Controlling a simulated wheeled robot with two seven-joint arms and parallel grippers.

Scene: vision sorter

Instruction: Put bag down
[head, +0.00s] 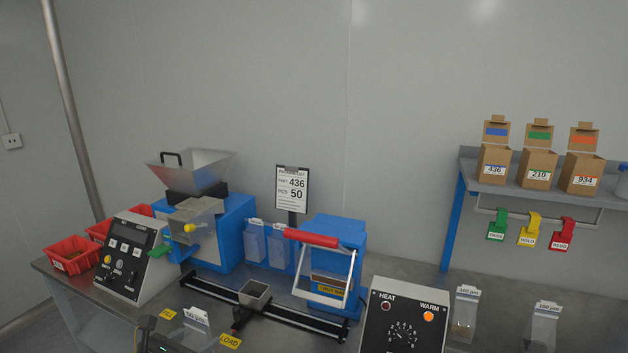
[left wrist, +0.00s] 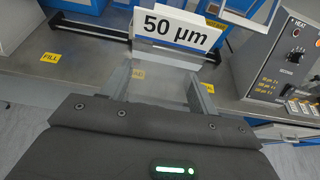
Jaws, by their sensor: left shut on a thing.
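A clear bag with a white header card reading "50 µm" (left wrist: 177,28) is held by my left gripper (left wrist: 162,82). The gripper's two fingers are shut on the clear body below the card. In the head view the card of the bag (head: 196,317) shows at the bottom edge, with my left gripper (head: 178,340) partly cut off there. The bag is over the front of the steel bench (left wrist: 70,80), near the yellow LOAD label (head: 230,341). I cannot tell whether it touches the bench. My right gripper is not in view.
A black rail (head: 300,321) with a small metal cup (head: 255,294) lies behind the bag. A blue sealer with a red handle (head: 311,238) stands behind it. A HEAT box (head: 403,325) is to the right. Two clear bags (head: 464,312) (head: 543,324) stand farther right.

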